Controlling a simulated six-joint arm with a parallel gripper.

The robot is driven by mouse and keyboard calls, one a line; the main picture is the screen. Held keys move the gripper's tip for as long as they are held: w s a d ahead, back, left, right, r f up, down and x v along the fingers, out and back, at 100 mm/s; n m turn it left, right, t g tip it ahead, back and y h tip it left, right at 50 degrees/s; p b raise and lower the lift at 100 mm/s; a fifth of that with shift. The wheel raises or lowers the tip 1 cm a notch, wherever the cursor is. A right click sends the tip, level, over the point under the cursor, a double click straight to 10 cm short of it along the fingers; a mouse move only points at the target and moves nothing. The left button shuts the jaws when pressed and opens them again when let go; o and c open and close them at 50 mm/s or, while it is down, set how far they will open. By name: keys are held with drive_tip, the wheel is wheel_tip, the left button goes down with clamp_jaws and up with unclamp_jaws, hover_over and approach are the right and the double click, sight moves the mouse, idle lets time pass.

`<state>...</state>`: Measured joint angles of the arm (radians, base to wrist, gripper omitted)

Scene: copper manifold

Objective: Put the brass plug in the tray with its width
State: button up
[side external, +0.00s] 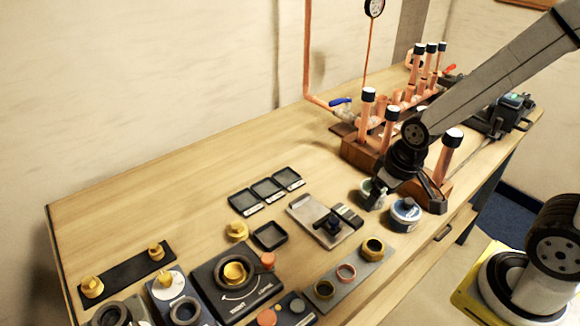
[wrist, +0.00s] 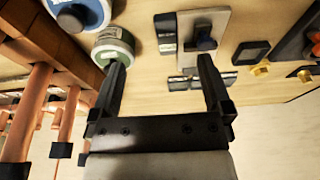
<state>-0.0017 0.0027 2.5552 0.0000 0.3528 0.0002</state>
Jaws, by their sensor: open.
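A brass plug (side external: 237,230) sits loose on the bench, touching or just beside a small square black tray (side external: 269,236); I cannot tell which. In the wrist view the plug (wrist: 260,70) is at the right, next to that tray (wrist: 250,53). Three small black trays with pale labels (side external: 267,190) stand in a row behind, partly hidden by my right finger in the wrist view. Their label markings are too small to read. My gripper (side external: 405,197) is open and empty, low by two round tins, well right of the plug. Its fingers also frame the wrist view (wrist: 162,62).
A green tin (side external: 368,188) and a blue tin (side external: 407,213) are close to my fingers. The copper manifold (side external: 390,125) rises behind. A clipboard-like plate (side external: 318,222), a grey fitting strip (side external: 345,278) and a dark gauge block (side external: 235,280) lie leftward. The bench's back left is clear.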

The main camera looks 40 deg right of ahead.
drive_tip(key=shift+s, duration=0.1)
drive_tip(key=c, duration=0.7)
drive_tip(key=shift+o, duration=0.2)
drive_tip(key=n+g, duration=0.3)
drive_tip(key=n, duration=0.8)
hover_over(239, 225)
drive_tip(key=shift+f, duration=0.5)
drive_tip(key=shift+f, duration=0.15)
drive_tip(key=shift+f, duration=1.2)
drive_tip(key=shift+f, duration=0.1)
